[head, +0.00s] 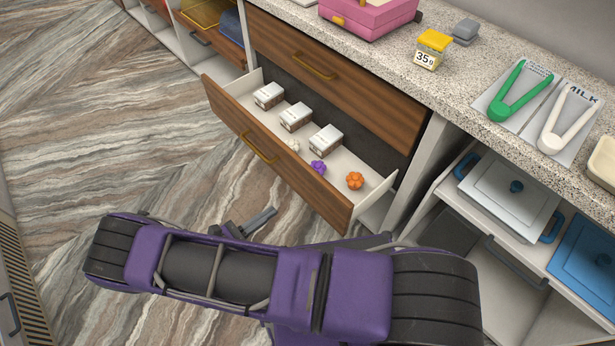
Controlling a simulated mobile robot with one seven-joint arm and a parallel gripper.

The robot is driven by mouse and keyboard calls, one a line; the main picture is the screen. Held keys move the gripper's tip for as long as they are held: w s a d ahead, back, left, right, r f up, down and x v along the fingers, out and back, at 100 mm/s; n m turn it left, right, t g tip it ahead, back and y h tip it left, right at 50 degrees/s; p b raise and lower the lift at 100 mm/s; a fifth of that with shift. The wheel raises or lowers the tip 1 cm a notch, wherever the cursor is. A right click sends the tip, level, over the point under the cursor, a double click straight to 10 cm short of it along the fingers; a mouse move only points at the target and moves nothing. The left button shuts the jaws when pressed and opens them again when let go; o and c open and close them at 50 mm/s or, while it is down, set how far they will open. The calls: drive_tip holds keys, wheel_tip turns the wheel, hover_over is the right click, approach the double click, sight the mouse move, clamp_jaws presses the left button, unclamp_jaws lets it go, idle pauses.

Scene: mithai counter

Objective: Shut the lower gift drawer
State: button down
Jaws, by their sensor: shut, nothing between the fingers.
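The lower gift drawer (262,163) is pulled out from the wooden cabinet below the counter. It has a wood front with a brass handle (258,147) and a pale inside. It holds a row of white-and-brown boxes (296,117), a purple bow (318,167), an orange bow (355,180) and a small whitish bow (292,145). The upper drawer (318,72) above it is shut. My gripper (272,212) is shut and empty, low in front of the drawer's front and apart from it, partly hidden by my purple arm.
On the speckled counter (455,95) stand a pink case (368,15), a yellow-topped block marked 35 (432,49), and green tongs (518,95) and white tongs (567,120). Lidded trays (510,190) sit on an open shelf at right. The marbled floor (130,130) at left is clear.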

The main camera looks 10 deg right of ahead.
approach(316, 180)
drive_tip(key=shift+n+t, duration=0.3)
drive_tip(key=shift+n, duration=0.1)
drive_tip(key=p+x, duration=0.1)
drive_tip(key=x, duration=0.6)
drive_tip(key=shift+s+f, duration=0.15)
drive_tip(key=shift+f, duration=0.05)
